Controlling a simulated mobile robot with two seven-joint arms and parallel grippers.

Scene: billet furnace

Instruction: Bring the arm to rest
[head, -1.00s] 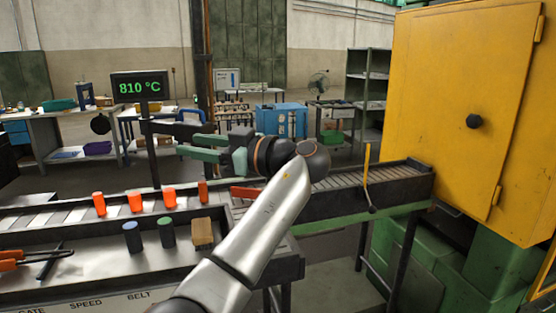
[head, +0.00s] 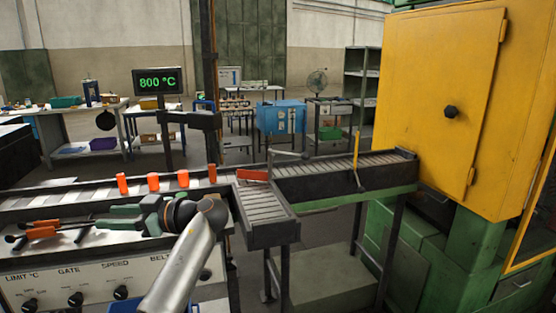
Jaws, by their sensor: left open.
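My left gripper (head: 120,217) has green fingers, spread apart with nothing between them. It points left over the tray area in front of the conveyor, near the orange-handled tongs (head: 42,232). The silver forearm (head: 180,265) comes up from the bottom edge. Several glowing orange billets (head: 153,182) stand upright on the conveyor (head: 60,198) behind the gripper, apart from it. The blue and green cylinders and the wooden block are not visible now. My right gripper is not in view.
A control panel (head: 92,282) with knobs is below the gripper. A display (head: 158,81) reads 800 °C. A red flap (head: 252,174) sits at the conveyor junction. A roller track (head: 340,163) leads right to the yellow furnace cabinet (head: 440,60). Open floor lies behind the conveyor.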

